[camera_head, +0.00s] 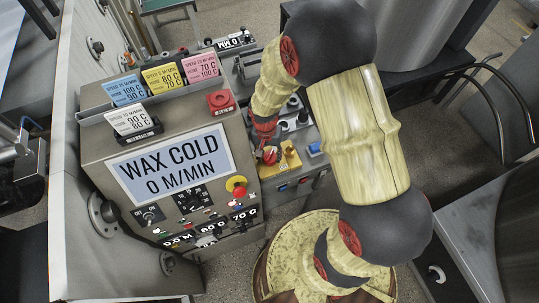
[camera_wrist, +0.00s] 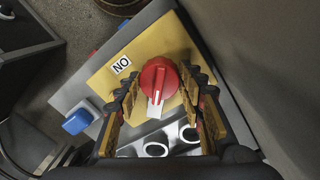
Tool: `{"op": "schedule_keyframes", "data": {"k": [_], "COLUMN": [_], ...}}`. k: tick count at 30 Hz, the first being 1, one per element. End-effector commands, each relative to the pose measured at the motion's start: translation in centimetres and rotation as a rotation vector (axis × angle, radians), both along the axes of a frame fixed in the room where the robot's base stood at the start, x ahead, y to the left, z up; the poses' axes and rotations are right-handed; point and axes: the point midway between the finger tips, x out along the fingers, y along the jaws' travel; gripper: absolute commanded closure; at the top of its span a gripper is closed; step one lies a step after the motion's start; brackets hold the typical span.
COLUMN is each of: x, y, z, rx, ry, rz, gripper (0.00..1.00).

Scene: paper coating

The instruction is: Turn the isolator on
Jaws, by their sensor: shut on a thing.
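The isolator is a round red knob (camera_wrist: 158,76) with a raised grip and a white pointer mark, set on a yellow plate (camera_wrist: 105,82). In the wrist view the white mark points down, toward my palm. An ON label (camera_wrist: 121,65) sits on the plate to the upper left of the knob, and the mark is not turned toward it. My gripper (camera_wrist: 161,82) has its fingers on either side of the knob, shut on it. In the head view the knob (camera_head: 271,155) is partly hidden by my gripper (camera_head: 265,143).
A blue block-shaped button (camera_wrist: 77,122) stands left of the plate. White-rimmed round holes (camera_wrist: 156,146) lie below the knob.

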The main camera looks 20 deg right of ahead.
Motion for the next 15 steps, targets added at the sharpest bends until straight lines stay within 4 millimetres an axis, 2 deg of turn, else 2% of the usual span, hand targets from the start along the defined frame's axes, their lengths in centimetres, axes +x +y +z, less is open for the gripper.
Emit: {"op": "schedule_keyframes", "data": {"k": [5, 6, 15], "x": [0.04, 0.04, 0.02], "y": [0.02, 0.02, 0.01], "z": [0.02, 0.02, 0.01], "rx": [0.000, 0.000, 0.000], "ry": [-0.001, -0.001, 0.000], "rz": [0.001, 0.001, 0.001], "gripper": [1.00, 0.60, 0.43]}}
